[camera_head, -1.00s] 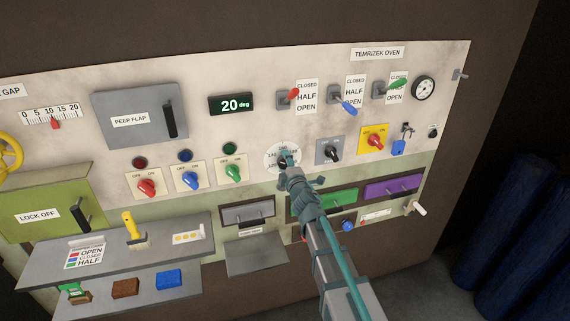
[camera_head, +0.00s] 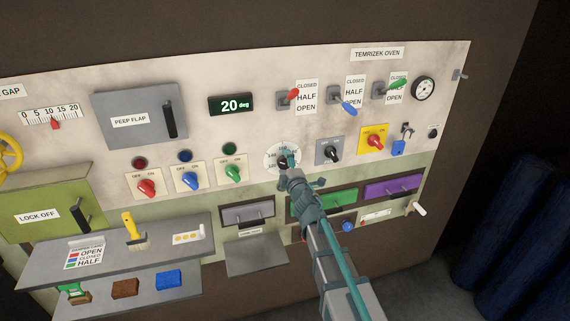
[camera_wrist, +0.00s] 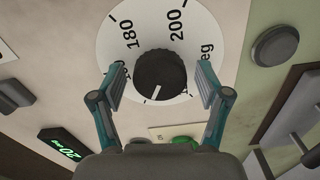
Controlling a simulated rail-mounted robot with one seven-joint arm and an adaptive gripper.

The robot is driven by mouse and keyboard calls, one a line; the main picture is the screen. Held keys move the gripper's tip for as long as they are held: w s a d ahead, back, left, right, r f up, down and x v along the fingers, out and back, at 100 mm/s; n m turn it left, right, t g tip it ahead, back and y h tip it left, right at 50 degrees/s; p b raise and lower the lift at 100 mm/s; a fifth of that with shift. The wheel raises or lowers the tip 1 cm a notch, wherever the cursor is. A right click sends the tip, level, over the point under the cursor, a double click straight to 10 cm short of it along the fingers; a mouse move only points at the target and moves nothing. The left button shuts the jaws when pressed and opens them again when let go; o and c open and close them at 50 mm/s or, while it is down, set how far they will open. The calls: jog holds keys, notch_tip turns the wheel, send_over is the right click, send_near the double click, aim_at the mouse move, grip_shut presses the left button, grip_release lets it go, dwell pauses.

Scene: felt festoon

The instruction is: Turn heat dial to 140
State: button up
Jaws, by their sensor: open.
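The heat dial is a round white scale plate (camera_head: 270,160) with a black knob (camera_head: 283,163) in the middle of the panel. In the wrist view the black knob (camera_wrist: 160,77) fills the centre, and the printed 180 and 200 show on the scale (camera_wrist: 150,28). A white mark on the knob points down and slightly left in that picture; the number beside it is hard to read. My gripper (camera_wrist: 160,82) is open, with one teal finger on each side of the knob and visible gaps to it. In the head view my gripper (camera_head: 294,178) is just below and right of the dial. The display (camera_head: 231,104) reads 20 deg.
A grey selector switch (camera_head: 332,151) is right of the dial and a green switch (camera_head: 233,171) is left of it. A grey shelf (camera_head: 190,254) juts out at lower left.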

jog(key=v, duration=1.1)
jog(key=shift+s, duration=0.15)
jog(key=shift+d, duration=0.15)
jog(key=s+d+f+m+g+h, duration=0.1)
jog(key=d+f+m+g+h, duration=0.3)
jog(key=d+f+m+h, duration=0.55)
jog(key=s+d+f+m+g, duration=0.35)
jog(key=s+f, duration=0.25)
jog(key=f, duration=0.5)
jog(key=s+d+f+m+g, duration=0.2)
jog(key=s+d+f+g, duration=0.15)
jog(key=s+f, duration=0.6)
jog(key=s+d+f+m+g+y, duration=0.1)
jog(key=s+f+m+g, duration=0.1)
jog(key=s+f+g, duration=0.2)
jog(key=s+d+f+m+g+y, duration=0.1)
jog(key=s+f+g, duration=0.3)
jog(key=s+f, duration=0.6)
jog(key=s+d+f+m+g+y, duration=0.1)
jog(key=s+f+g, duration=0.3)
jog(key=s, duration=1.6)
notch_tip(320, 180, down, 3)
jog(key=shift+s+f+m+g, duration=0.1)
jog(key=shift+s+m+g, duration=0.2)
jog(key=shift+m, duration=0.5)
